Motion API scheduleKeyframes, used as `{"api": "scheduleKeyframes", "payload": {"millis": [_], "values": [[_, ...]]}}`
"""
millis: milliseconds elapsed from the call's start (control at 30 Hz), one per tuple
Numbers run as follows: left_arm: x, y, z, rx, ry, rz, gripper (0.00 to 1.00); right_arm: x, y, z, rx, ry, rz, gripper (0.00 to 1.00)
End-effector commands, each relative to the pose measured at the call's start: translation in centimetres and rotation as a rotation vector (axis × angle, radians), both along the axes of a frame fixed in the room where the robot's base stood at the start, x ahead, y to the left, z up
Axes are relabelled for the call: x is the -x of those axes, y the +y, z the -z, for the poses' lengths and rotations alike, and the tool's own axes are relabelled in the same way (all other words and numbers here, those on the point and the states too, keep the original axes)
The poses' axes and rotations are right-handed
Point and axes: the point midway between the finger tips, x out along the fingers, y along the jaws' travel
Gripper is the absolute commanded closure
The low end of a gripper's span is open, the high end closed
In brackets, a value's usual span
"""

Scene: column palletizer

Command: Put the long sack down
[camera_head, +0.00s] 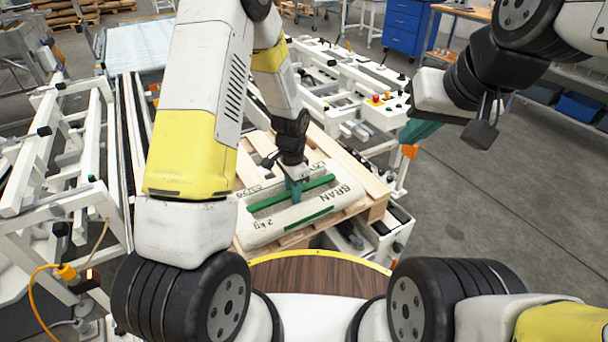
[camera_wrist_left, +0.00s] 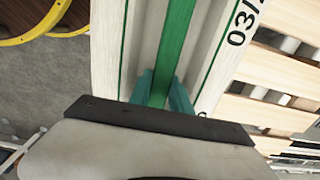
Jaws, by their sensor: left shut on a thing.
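The long sack (camera_head: 320,213) is off-white with green stripes and black print that reads "BRAN". It lies flat over the wooden pallet (camera_head: 373,188) in the head view, its near left end reaching the pallet's near edge. I cannot tell whether it rests on the slats or hangs just above them. My left gripper (camera_head: 295,190) points down and is shut on the sack's middle. In the left wrist view my teal fingers (camera_wrist_left: 163,90) straddle the green strip of the sack (camera_wrist_left: 203,45). My right gripper (camera_head: 420,130) is empty-looking at the right, its fingers seen edge-on.
White conveyor frames stand at the left (camera_head: 85,170) and behind the pallet (camera_head: 335,85). A control panel (camera_head: 378,99) with coloured buttons is on the rear one. A brown round top with a yellow rim (camera_head: 310,275) is nearest me. Clear floor (camera_head: 500,230) lies to the right.

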Motion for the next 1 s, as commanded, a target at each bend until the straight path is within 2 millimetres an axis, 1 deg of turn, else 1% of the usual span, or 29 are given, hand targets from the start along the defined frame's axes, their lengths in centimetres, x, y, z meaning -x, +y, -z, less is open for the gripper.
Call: {"api": "scheduleKeyframes", "payload": {"millis": [33,200,400,700,833,1000], "values": [[-0.8,1.0,0.0,0.001,-0.006,-0.005,1.00,0.0,0.0,0.0,0.000,0.000,0.000,1.00],[-2.4,4.0,0.3,0.001,-0.006,-0.005,1.00,0.0,0.0,0.0,0.000,0.000,0.000,1.00],[-3.8,6.5,0.5,0.001,-0.007,-0.003,1.00,0.0,0.0,0.0,0.000,0.000,0.000,1.00],[-4.5,7.7,0.7,0.001,-0.006,-0.001,1.00,0.0,0.0,0.0,0.000,0.000,0.000,1.00],[-5.0,8.8,0.8,0.000,-0.005,-0.002,1.00,0.0,0.0,0.0,0.000,0.000,0.000,1.00],[-4.9,8.5,3.3,0.001,-0.002,0.002,1.00,0.0,0.0,0.0,0.000,0.000,0.000,1.00]]}}
